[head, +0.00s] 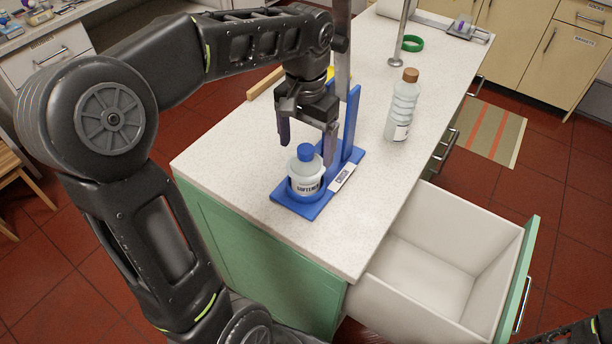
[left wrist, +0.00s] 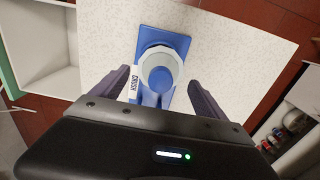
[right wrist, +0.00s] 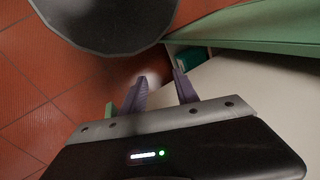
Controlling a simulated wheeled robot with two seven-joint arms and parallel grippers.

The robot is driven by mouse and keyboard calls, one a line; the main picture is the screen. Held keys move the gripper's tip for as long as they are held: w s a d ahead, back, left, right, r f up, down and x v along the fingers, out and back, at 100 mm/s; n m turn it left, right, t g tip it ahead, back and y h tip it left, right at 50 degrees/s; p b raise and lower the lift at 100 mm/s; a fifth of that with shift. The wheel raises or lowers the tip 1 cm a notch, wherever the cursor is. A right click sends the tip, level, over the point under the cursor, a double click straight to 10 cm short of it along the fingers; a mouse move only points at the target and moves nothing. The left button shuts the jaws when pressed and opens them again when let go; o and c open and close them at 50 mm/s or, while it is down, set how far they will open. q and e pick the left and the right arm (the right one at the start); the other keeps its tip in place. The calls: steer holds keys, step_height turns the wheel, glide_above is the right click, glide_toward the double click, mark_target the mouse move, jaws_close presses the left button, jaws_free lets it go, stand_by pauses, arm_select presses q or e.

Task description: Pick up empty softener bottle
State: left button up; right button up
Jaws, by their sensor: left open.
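The softener bottle (head: 306,182) is a small translucent white bottle with a blue cap and a "SOFTENER" label. It stands upright in the ring of a blue stand (head: 283,196) on the counter. I cannot tell whether it is empty. My left gripper (head: 307,146) is open and points down just above and behind the bottle. In the left wrist view the bottle (left wrist: 174,55) shows from above, its cap ahead of and between the two spread fingers (left wrist: 156,88). My right gripper (right wrist: 160,76) shows in the right wrist view, with its fingers apart and nothing between them.
A clear bottle with a brown cap (head: 403,105) stands to the right on the counter (head: 240,150). A metal post and a green ring (head: 412,43) are farther back. A white drawer (head: 440,275) is open at the front right. The counter's left front is clear.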

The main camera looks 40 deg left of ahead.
mark_target(307, 161)
arm_select(q)
steer(key=shift+w+f+p, duration=0.15)
steer(key=shift+f+p, duration=0.55)
steer(key=shift+f, duration=1.95)
steer(key=shift+c, duration=0.2)
jaws_close()
